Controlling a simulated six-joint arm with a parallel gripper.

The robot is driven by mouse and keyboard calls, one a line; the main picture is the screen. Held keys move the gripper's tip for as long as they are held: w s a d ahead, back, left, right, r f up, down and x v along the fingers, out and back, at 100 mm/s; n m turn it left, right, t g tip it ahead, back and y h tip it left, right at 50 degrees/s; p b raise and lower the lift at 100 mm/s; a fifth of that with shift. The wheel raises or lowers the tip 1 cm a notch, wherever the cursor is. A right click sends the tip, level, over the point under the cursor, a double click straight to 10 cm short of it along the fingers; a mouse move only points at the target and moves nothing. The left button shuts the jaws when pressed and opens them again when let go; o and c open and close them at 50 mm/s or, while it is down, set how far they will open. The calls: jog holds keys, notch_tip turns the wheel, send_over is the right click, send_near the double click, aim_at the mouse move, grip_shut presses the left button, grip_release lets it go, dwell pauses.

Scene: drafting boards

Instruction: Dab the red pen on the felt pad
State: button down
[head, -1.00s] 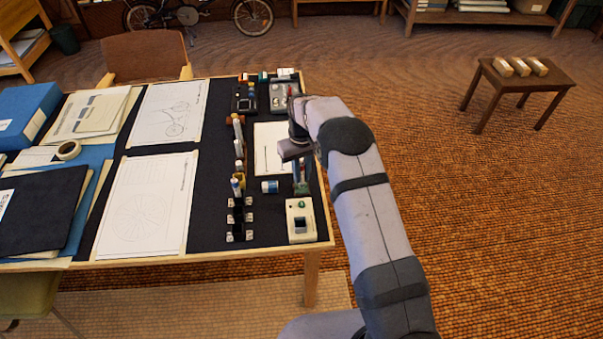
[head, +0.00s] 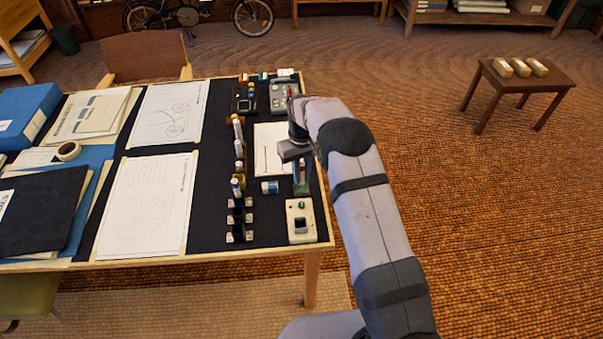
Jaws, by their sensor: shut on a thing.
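My gripper (head: 299,172) is over the right side of the dark-topped table, pointing down just right of a white sheet. It is shut on a slim thing, likely a pen. The thing's tip and colour are hidden by the jaws and too small to tell. A small green thing (head: 302,189) shows right below the gripper; I cannot tell whether the two touch. A cream box (head: 300,235) with a dark square recess and a green knob stands nearer, at the table's front right corner. I cannot tell for sure which thing is the felt pad.
A row of pens and markers (head: 238,158) stands left of the white sheet (head: 270,150), with small black holders (head: 238,219) nearer. A blue-and-white cylinder (head: 270,187) lies close left of my gripper. Small devices (head: 282,97) stand behind. Drawings (head: 146,205) cover the table's middle.

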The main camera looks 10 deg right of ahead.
jog(key=shift+f, duration=0.4)
dwell(1.4)
jog(key=shift+r, duration=0.15)
jog(key=shift+r+p, duration=2.2)
jog(key=shift+r, duration=1.2)
